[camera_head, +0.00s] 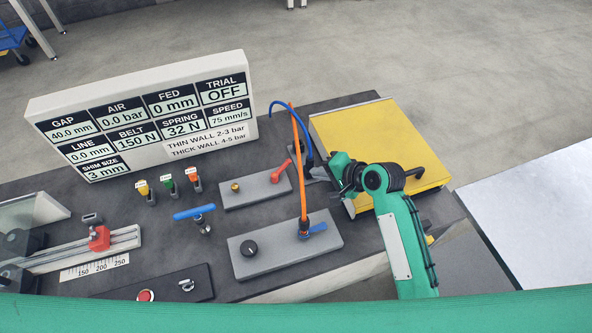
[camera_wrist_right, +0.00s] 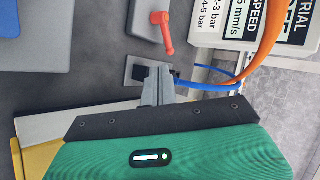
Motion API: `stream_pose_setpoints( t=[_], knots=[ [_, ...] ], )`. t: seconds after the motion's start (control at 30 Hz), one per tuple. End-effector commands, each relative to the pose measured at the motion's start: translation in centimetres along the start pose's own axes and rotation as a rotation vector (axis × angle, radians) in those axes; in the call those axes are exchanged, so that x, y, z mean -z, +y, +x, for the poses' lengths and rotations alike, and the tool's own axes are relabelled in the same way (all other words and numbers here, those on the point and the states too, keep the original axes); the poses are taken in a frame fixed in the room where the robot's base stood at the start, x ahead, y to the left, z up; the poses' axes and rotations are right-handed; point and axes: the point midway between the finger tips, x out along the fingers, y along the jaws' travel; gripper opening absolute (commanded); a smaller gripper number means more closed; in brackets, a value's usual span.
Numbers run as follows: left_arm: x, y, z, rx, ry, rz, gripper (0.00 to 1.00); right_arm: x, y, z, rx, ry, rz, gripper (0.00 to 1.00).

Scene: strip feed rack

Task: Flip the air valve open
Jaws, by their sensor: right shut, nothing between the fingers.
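A red lever (camera_head: 281,171) is mounted at the right end of a small grey plate (camera_head: 255,190) with a brass knob. It also shows in the right wrist view (camera_wrist_right: 164,33). No label tells me which lever is the air valve. My right gripper (camera_head: 320,173) is shut and empty, just right of the red lever. In the right wrist view its fingertips (camera_wrist_right: 158,72) show below the red lever, apart from it, over a dark block. My left gripper is out of view.
An orange hose (camera_head: 299,165) and a blue hose (camera_head: 292,107) rise close to my right gripper. A yellow-topped box (camera_head: 365,135) stands behind it. The display board (camera_head: 140,117) reads AIR 0.0 bar and TRIAL OFF.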

Motion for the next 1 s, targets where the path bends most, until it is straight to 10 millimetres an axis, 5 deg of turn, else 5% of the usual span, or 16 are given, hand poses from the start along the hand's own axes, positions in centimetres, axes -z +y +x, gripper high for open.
stream_pose_setpoints(
  t=[0.27,0.7,1.0],
  knots=[
    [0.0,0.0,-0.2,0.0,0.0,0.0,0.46,0.0,-0.1,0.6,-0.001,0.0,-0.002,0.0],
    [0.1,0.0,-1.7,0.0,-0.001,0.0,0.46,0.0,-0.2,7.3,-0.001,-0.001,-0.002,0.0],
    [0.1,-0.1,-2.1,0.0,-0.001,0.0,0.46,0.0,0.0,9.8,-0.001,0.0,-0.004,0.0]
  ],
)
